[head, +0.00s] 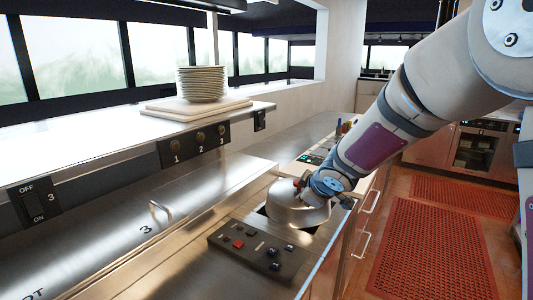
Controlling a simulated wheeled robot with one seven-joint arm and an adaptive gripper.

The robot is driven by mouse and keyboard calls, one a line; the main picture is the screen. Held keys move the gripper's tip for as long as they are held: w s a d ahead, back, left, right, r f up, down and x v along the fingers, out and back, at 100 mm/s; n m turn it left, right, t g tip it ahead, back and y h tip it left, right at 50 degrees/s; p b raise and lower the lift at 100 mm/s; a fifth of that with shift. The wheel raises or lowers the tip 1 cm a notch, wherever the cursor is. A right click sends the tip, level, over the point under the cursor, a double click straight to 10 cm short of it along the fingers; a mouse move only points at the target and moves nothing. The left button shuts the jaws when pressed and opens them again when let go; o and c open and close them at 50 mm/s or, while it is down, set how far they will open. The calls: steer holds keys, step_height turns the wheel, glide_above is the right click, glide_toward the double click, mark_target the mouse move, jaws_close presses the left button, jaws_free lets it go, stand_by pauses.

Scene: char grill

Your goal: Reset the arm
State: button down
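My arm comes in from the upper right and reaches down to the counter. My gripper (303,188) is at its lower end, right at the top of a round metal lid or pot (297,212) set in the counter. The fingers are small and partly hidden by the wrist. I cannot tell whether they are open or shut, or whether they touch the metal piece.
A dark control panel (263,250) with red, white and dark buttons lies in front of the pot. Stacked plates (202,84) stand on a board (195,107) on the shelf. Red mats (437,245) cover the floor.

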steer(key=s+d+r+m+h, duration=0.2)
steer(key=s+d+r+m, duration=0.1)
steer(key=s+d+r, duration=0.3)
steer(key=s+d+r+m+h, duration=0.2)
steer(key=s+d+r+m, duration=0.15)
steer(key=s, duration=0.55)
steer(key=s+a+m+g+y, duration=0.1)
steer(key=s+m, duration=0.4)
steer(key=s, duration=1.6)
steer(key=g+y, duration=0.1)
steer(key=g, duration=0.1)
steer(key=shift+s+r+m+g, duration=0.2)
steer(key=shift+s+m+g, duration=0.1)
steer(key=shift+s+m, duration=0.1)
steer(key=shift+a, duration=0.1)
